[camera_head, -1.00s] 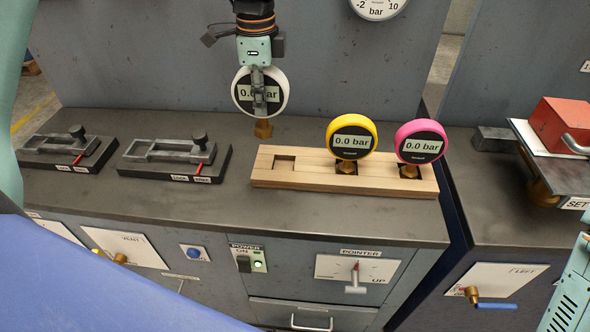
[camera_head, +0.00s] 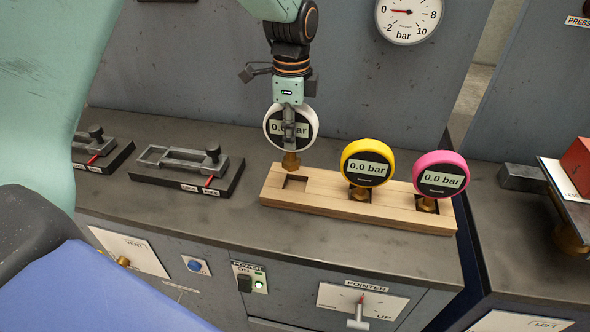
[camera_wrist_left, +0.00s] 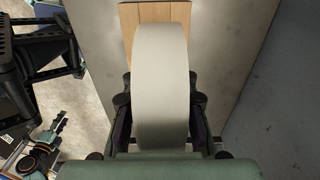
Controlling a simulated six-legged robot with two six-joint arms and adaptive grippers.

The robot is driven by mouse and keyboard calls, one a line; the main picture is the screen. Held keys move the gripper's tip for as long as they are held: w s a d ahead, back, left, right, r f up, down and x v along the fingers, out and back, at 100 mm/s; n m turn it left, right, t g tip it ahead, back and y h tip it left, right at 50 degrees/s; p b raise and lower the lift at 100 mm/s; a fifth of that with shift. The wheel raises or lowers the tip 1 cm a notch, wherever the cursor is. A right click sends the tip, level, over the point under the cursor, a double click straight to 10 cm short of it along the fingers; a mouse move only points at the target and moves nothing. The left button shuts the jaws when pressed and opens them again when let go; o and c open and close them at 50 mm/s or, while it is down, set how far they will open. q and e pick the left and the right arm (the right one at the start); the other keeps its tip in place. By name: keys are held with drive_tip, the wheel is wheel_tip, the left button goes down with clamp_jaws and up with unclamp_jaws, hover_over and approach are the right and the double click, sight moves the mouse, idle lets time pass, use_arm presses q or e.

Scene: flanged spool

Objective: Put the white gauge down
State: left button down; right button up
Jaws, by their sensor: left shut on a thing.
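The white gauge (camera_head: 272,128) is upright in my left gripper (camera_head: 289,128), which is shut on it from above. Its brass stem (camera_head: 291,161) points down, just above or behind the empty square hole (camera_head: 295,183) at the left end of the wooden rack (camera_head: 325,203); whether it touches the wood I cannot tell. In the left wrist view, the gauge's white rim (camera_wrist_left: 162,85) sits between the fingers and the wooden rack (camera_wrist_left: 127,18) shows beyond it. A yellow gauge (camera_head: 367,163) and a pink gauge (camera_head: 440,175) stand in the rack. My right gripper is not in view.
Two dark clamp fixtures (camera_head: 187,168) stand on the grey bench (camera_head: 240,220) left of the rack. A dial gauge (camera_head: 409,20) is on the back panel. A red box (camera_head: 577,165) is at the far right. The bench in front of the rack is clear.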

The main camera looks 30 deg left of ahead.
sight(297, 109)
use_arm(q)
drive_tip(key=shift+f, duration=0.85)
drive_tip(key=f, duration=0.4)
drive_tip(key=shift+s+d+f, duration=0.15)
drive_tip(key=shift+d+f, duration=0.1)
drive_tip(key=shift+d, duration=0.05)
drive_tip(key=shift+f, duration=0.1)
drive_tip(key=shift+d, duration=0.4)
drive_tip(key=c, duration=1.3)
unclamp_jaws()
drive_tip(key=shift+s+d+r, duration=0.25)
drive_tip(key=shift+d+r, duration=0.1)
drive_tip(key=shift+c, duration=0.2)
drive_tip(key=shift+o, duration=1.4)
drive_tip(key=shift+w+a+f, duration=0.15)
drive_tip(key=shift+a, duration=0.3)
drive_tip(key=shift+w+a+f, duration=0.1)
drive_tip(key=r, duration=0.8)
drive_tip(key=d+r, duration=0.1)
drive_tip(key=r, duration=0.2)
drive_tip(key=shift+s+r+p, duration=0.2)
drive_tip(key=shift+r+p, duration=0.1)
drive_tip(key=shift+r, duration=0.1)
drive_tip(key=shift+a+r, duration=0.15)
drive_tip(key=shift+r, duration=0.05)
drive_tip(key=shift+w+a, duration=0.15)
drive_tip(key=shift+a, duration=0.05)
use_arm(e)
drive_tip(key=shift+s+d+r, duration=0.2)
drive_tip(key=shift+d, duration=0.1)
